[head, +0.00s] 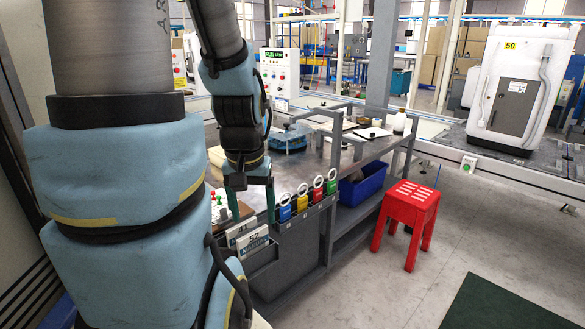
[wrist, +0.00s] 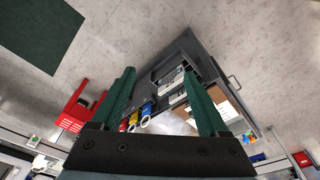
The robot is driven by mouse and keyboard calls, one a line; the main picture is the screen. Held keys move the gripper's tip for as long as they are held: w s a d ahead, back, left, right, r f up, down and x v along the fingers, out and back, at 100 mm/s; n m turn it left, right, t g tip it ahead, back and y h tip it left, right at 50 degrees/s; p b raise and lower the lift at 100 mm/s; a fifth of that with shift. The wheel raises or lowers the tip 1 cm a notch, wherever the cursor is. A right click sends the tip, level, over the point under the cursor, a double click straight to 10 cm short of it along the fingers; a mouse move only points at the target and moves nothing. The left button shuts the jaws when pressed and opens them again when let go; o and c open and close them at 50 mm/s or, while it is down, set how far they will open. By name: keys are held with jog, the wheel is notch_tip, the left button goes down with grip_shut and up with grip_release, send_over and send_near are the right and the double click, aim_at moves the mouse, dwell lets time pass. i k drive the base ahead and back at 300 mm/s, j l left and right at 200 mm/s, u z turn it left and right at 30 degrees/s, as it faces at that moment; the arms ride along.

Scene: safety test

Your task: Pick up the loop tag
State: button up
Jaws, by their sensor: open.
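Several loop tags with white rings hang in a row on the side of the workbench: blue (head: 285,213), yellow (head: 302,204), red (head: 318,195) and green (head: 331,187). The pictures do not single one out. My gripper (head: 253,212) points down, open, just left of the blue tag in the head view. In the wrist view, my gripper (wrist: 159,73) has its fingers apart with nothing held between them. The blue tag (wrist: 147,107) and yellow tag (wrist: 134,117) show between the fingers, nearer the left one.
The grey workbench (head: 345,155) carries a blue round item (head: 288,139) and flat plates. Number plates (head: 250,240) sit left of the tags. A blue bin (head: 363,184) is on the bench's lower shelf. A red stool (head: 408,212) stands right, with clear floor around it.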

aim_at(302, 201)
jog(key=l+u, duration=0.1)
jog(key=u, duration=1.35)
jog(key=k+l, duration=0.1)
jog(key=l, duration=0.25)
jog(key=l+u, duration=0.1)
jog(key=l, duration=0.25)
jog(key=k+l, duration=0.15)
jog(key=l, duration=0.2)
jog(key=k+l, duration=0.1)
jog(key=l, duration=0.3)
jog(key=k+l+u, duration=0.1)
jog(key=l, duration=0.25)
